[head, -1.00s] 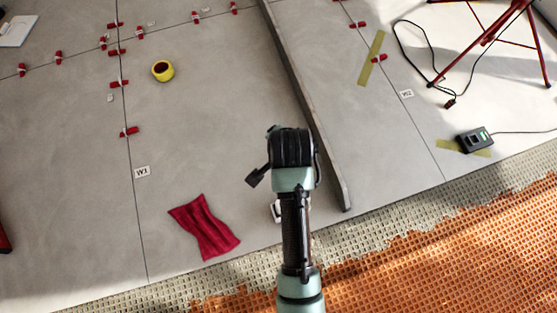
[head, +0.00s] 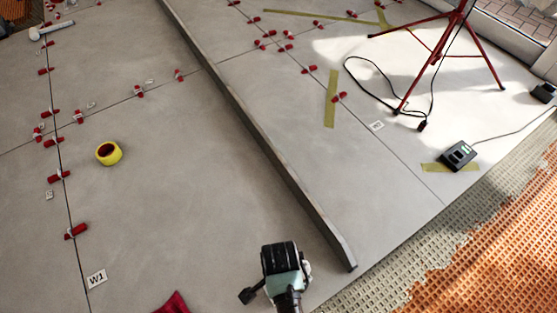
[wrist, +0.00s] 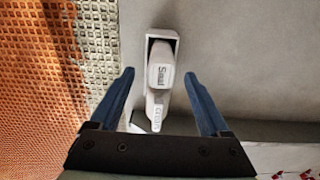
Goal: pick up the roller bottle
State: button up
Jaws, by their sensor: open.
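The roller bottle (wrist: 160,72) shows in the wrist view as a white bottle with dark lettering reading "Seal". It lies in or against a pale, narrow holder (wrist: 170,34) on the grey tile; I cannot tell exactly how it is seated. My gripper (wrist: 159,76) is open, with one blue finger on either side of the bottle and gaps visible on both sides. The lower end of the bottle runs down towards the gripper's dark body. In the head view my arm's end covers this area, so the fingers and most of the bottle are hidden there.
A long grey straightedge bar (head: 262,140) lies across the tiles beside my arm. A yellow tape roll (head: 109,153), red levelling clips (head: 76,231), a red tripod (head: 440,50) and a black device (head: 458,156) are farther off. Orange matting (head: 500,235) borders the tiles.

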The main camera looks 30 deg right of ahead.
jog(key=shift+w+a+f+b, duration=0.1)
jog(key=shift+a+f+b, duration=0.05)
jog(key=shift+f+b, duration=2.75)
jog(key=shift+f+p, duration=0.15)
jog(key=shift+p, duration=0.15)
grip_shut()
